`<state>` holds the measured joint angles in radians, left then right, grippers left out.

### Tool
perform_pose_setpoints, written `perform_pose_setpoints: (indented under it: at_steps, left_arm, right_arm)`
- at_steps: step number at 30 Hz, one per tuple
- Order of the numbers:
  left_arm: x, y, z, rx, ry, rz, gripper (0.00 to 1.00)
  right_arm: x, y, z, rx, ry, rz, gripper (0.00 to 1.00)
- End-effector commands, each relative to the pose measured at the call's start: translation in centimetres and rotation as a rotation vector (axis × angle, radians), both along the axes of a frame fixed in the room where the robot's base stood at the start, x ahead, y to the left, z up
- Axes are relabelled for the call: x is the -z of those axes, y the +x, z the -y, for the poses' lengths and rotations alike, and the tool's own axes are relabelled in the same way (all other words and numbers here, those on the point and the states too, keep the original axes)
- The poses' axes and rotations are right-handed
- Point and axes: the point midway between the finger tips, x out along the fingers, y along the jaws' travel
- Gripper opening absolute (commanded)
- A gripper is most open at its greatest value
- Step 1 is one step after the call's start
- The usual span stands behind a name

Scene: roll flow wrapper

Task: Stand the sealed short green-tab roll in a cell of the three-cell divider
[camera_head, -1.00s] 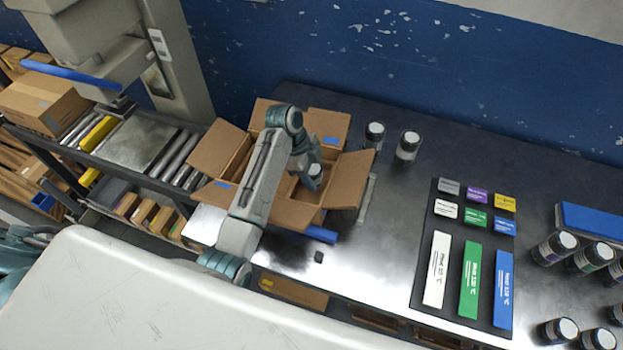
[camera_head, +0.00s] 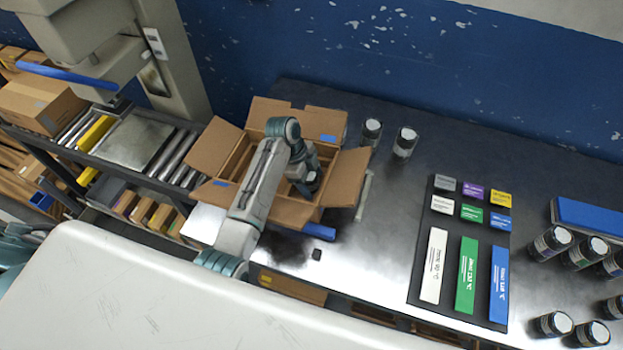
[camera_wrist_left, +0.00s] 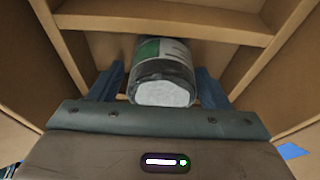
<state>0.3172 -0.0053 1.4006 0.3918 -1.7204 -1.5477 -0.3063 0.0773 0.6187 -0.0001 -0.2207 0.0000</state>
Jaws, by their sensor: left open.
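The short roll (camera_wrist_left: 165,78) with a green patch on its wrap and a pale end shows in the left wrist view. It stands between cardboard walls of the divider (camera_wrist_left: 160,22), inside the open carton (camera_head: 345,185). Whether its base rests on the carton floor is hidden. My left gripper (camera_head: 309,187) reaches down into the carton. Its fingers (camera_wrist_left: 160,88) are open, one on each side of the roll, with the roll between them. In the head view the gripper and wrist hide most of the roll. My right gripper is not in view.
Two dark jars (camera_head: 404,142) stand right of the carton. A dark board (camera_head: 452,250) with coloured blocks lies further right. Several jars (camera_head: 552,241) and a blue bar (camera_head: 590,215) are at the far right. The bench middle is mostly clear.

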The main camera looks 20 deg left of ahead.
Motion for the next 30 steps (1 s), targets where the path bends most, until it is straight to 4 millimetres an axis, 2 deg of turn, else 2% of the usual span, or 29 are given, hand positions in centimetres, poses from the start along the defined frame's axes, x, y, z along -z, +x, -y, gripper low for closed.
perform_pose_setpoints:
  at_steps: [4,8,19,22,30]
  left_arm:
    - [-0.4,0.0,0.0,0.0,0.0,0.001,0.71]
    - [-1.5,0.1,-0.7,-0.002,0.002,0.004,0.71]
    - [-8.9,0.3,-3.8,0.0,0.002,0.007,0.71]
    - [-10.7,0.1,-4.2,-0.001,0.001,-0.001,0.71]
    - [-11.4,0.2,-4.6,0.0,-0.001,-0.001,0.71]
  right_arm:
    - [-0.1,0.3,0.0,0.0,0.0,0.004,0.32]
    - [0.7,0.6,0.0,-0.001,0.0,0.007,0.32]
    - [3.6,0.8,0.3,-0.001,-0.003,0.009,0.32]
    - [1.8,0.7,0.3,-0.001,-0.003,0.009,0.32]
    - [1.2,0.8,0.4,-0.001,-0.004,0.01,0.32]
